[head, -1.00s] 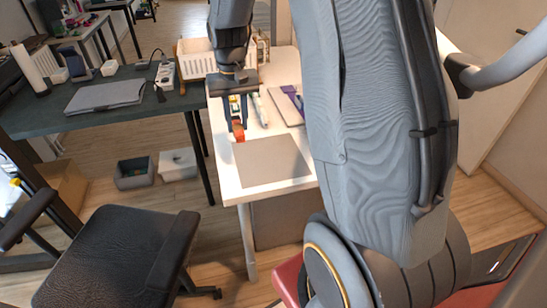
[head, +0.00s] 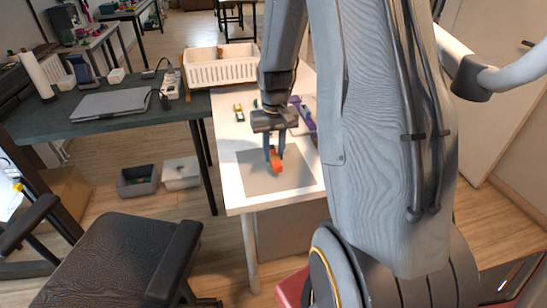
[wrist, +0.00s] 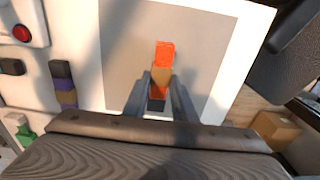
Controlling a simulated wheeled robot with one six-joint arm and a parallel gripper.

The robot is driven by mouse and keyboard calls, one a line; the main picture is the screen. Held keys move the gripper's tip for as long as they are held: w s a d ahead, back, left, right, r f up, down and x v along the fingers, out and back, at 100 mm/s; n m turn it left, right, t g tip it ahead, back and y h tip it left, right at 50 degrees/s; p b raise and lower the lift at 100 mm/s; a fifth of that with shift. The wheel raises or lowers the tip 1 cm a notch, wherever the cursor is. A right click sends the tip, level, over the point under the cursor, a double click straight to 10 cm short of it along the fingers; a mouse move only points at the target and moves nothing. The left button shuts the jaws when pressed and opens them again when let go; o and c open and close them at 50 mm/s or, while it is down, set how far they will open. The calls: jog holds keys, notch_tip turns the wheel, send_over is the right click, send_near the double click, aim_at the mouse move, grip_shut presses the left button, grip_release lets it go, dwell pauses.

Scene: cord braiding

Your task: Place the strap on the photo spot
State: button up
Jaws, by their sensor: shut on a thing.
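The strap (head: 277,166), a short band with an orange end, is held in my gripper (head: 274,152). In the wrist view the strap (wrist: 164,55) shows an orange end, a tan middle and a dark part between the fingers of my gripper (wrist: 160,88). The photo spot looks to be the flat grey square (head: 252,180) on the white table. It also shows in the wrist view (wrist: 122,45). The strap is over this square, inside its edges; I cannot tell whether it touches the surface.
The white table (head: 233,203) also bears a purple item (head: 306,117), small yellow-green pieces (head: 239,113) and a white basket (head: 222,70) at the back. The wrist view shows a red button (wrist: 21,33) and a dark-and-purple piece (wrist: 64,85) beside the square. A black chair (head: 130,255) stands front left.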

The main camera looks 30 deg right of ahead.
aim_at(274, 156)
jog(key=shift+f, duration=1.1)
jog(key=shift+f, duration=0.15)
jog(key=o, duration=1)
jog(key=shift+o, duration=0.2)
notch_tip(274, 156, up, 12)
jog(key=b, duration=0.1)
jog(key=shift+s, duration=0.25)
jog(key=shift+a, duration=0.1)
